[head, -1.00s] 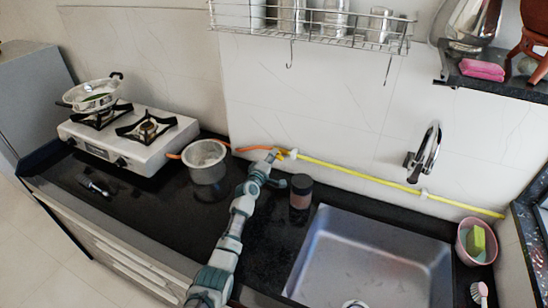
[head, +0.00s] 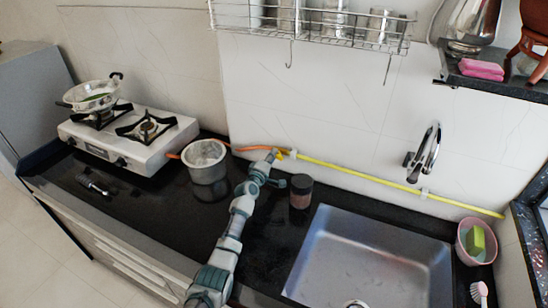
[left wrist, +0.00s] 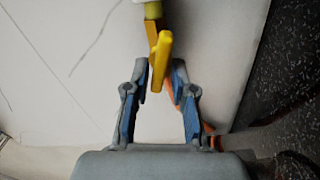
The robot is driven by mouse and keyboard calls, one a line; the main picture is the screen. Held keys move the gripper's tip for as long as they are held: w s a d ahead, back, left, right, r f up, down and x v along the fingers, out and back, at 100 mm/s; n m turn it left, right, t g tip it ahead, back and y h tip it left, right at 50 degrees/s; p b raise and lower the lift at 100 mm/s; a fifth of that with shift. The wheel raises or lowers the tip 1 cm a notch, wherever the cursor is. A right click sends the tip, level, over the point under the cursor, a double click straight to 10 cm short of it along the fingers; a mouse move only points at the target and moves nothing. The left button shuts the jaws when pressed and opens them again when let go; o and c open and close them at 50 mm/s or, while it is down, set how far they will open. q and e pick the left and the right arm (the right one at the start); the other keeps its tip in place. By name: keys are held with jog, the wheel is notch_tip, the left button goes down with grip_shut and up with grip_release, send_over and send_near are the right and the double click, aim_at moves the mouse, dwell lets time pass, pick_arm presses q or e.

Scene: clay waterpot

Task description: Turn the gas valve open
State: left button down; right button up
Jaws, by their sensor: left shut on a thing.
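The gas valve's yellow handle (head: 281,153) is at the wall, where the orange hose meets the yellow gas pipe (head: 360,174). In the left wrist view the handle (left wrist: 161,62) stands between the blue-padded fingers, slightly tilted. My left gripper (head: 273,155) reaches over the counter to the valve and is shut on the handle. It also shows in the left wrist view (left wrist: 160,78), with the handle's far end beyond the fingertips. The valve body is partly hidden in the head view. My right gripper is not in view.
A metal pot (head: 206,163) stands left of my arm and a dark-lidded jar (head: 301,191) close to its right. The sink (head: 375,255) lies to the right, the gas stove (head: 130,140) to the left. A wire rack (head: 310,22) hangs above.

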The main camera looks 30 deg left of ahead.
pick_arm(q)
jog(key=shift+a, duration=0.3)
jog(key=c, duration=1.2)
grip_release()
jog(key=shift+s, duration=0.1)
jog(key=shift+s+a, duration=0.15)
jog(key=shift+a, duration=0.05)
jog(key=shift+f, duration=0.15)
jog(key=s, duration=0.7)
jog(key=shift+s+d, duration=0.3)
